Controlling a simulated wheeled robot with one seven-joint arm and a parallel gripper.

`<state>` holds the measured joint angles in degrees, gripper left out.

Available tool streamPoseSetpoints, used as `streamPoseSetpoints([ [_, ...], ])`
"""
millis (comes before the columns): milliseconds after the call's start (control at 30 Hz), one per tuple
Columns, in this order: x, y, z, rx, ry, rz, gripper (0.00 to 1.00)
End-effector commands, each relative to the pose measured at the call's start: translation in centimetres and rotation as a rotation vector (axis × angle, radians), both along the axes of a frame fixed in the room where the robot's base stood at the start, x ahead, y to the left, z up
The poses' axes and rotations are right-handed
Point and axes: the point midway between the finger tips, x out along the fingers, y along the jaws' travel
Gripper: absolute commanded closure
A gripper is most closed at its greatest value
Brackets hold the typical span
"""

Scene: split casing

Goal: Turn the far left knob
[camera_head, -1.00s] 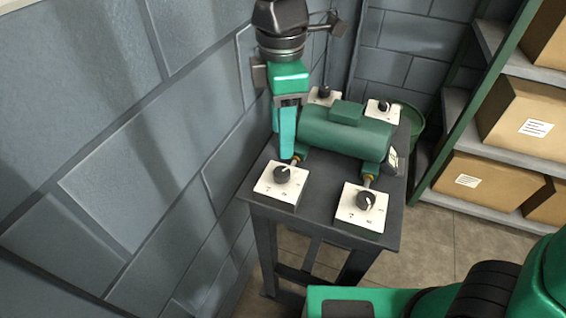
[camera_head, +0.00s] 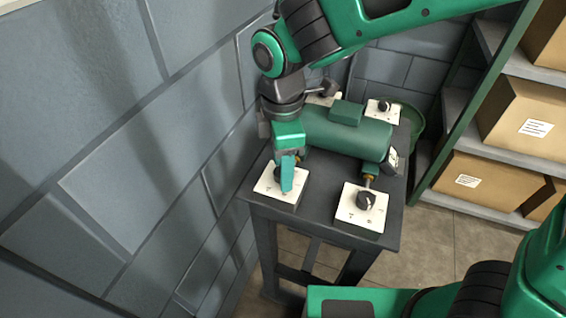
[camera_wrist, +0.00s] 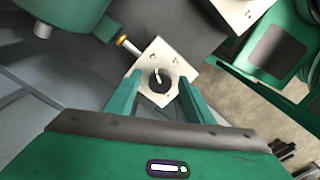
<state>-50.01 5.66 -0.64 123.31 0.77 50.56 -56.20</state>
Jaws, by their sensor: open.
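The far left knob is hidden behind my wrist in the head view; only part of its white plate (camera_head: 319,100) shows behind the green cylinder. My gripper (camera_head: 286,188) is at the near left white plate (camera_head: 265,185), with its fingers pointing down over the near left knob, which they mostly hide. In the wrist view, my gripper (camera_wrist: 159,80) is open, with one finger on each side of a round black knob (camera_wrist: 159,79) with a light pointer mark on a white plate (camera_wrist: 153,54). A gap shows between fingers and knob; contact cannot be told.
The green cylinder (camera_head: 345,135) lies across the middle of the dark table (camera_head: 315,215). Other knobs stand at near right (camera_head: 366,200) and far right (camera_head: 383,106). A grey block wall (camera_head: 130,160) is close on the left; shelves with boxes (camera_head: 515,120) stand right.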

Motion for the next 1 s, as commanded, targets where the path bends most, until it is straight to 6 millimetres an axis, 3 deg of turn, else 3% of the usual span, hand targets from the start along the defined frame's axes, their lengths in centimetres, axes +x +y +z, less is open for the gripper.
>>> streamPoseSetpoints([
  [67,0.01,0.0,0.02,0.0,0.0,0.0,0.57],
  [200,0.01,0.0,0.03,0.0,0.0,0.0,0.9],
  [233,0.02,0.01,0.04,0.0,0.0,0.0,0.93],
  [633,0.12,0.02,0.09,0.002,-0.003,-0.06,0.93],
  [1000,0.17,0.03,0.14,0.004,-0.003,-0.339,0.93],
])
